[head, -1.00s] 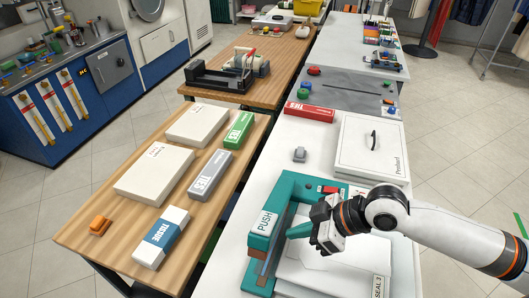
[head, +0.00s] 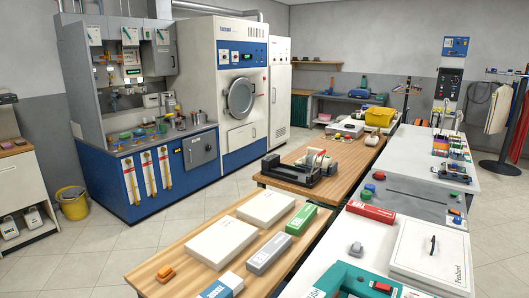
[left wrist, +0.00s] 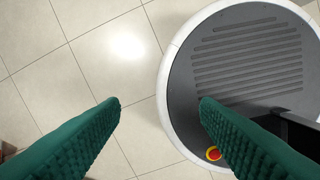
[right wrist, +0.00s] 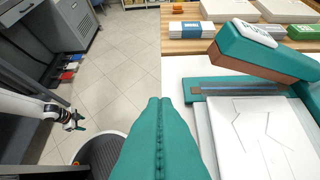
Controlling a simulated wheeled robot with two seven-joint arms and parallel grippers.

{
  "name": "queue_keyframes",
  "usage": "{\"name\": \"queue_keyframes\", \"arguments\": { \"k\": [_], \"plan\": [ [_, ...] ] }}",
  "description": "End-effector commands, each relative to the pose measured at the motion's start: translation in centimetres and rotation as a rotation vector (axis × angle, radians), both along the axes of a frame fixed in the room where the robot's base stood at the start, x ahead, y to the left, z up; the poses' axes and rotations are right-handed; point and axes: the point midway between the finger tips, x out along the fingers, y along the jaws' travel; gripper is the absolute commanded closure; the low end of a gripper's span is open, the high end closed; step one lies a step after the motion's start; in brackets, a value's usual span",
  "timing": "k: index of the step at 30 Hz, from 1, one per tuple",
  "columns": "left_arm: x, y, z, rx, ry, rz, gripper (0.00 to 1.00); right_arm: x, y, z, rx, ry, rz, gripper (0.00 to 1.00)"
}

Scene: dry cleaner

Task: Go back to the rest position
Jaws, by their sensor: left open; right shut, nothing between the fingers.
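My left gripper (left wrist: 160,100) is open and empty in the left wrist view, its green fingers apart above the floor and my round base. My left arm hangs low and its gripper (right wrist: 75,124) also shows at the left of the right wrist view. My right gripper (right wrist: 159,101) is shut and empty, its fingers together beside the white table. The teal sealer (right wrist: 240,45) stands to its right with its arm raised, over a white packet (right wrist: 255,135). Neither gripper shows in the head view, where only the top of the sealer (head: 345,277) is visible.
The wooden table (head: 165,262) carries white boxes (head: 265,207), a green box (head: 302,219) and a grey box (head: 269,253). A white product box (head: 432,250) sits on the white table. A yellow bucket (head: 73,203) stands on the floor. Floor beside the white table (right wrist: 130,60) is clear.

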Motion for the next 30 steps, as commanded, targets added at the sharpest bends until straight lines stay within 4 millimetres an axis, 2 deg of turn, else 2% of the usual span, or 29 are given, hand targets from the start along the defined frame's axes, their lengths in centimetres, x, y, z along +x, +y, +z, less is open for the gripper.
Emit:
{"name": "queue_keyframes", "arguments": {
  "k": [3, 11, 18, 23, 30],
  "plan": [
    [0.9, -0.1, 0.1, -0.003, -0.017, 0.0, 0.44, -0.4, 0.5, -0.7, -0.006, 0.001, -0.007, 1.0],
    [1.1, -0.1, 0.1, -0.002, -0.018, 0.0, 0.44, -1.4, 1.5, -2.7, -0.035, 0.01, -0.055, 1.0],
    [0.5, 0.0, 0.1, -0.001, -0.008, 0.0, 0.44, -3.0, 1.9, -5.5, -0.09, 0.046, -0.188, 1.0],
    [0.0, 0.0, 0.0, 0.0, -0.001, 0.0, 0.44, -5.1, 1.0, -7.8, -0.155, 0.12, -0.36, 1.0],
    [0.0, 0.1, 0.0, 0.001, -0.002, 0.0, 0.44, -9.3, -1.7, -10.5, -0.273, 0.277, -0.63, 1.0]
  ]
}}
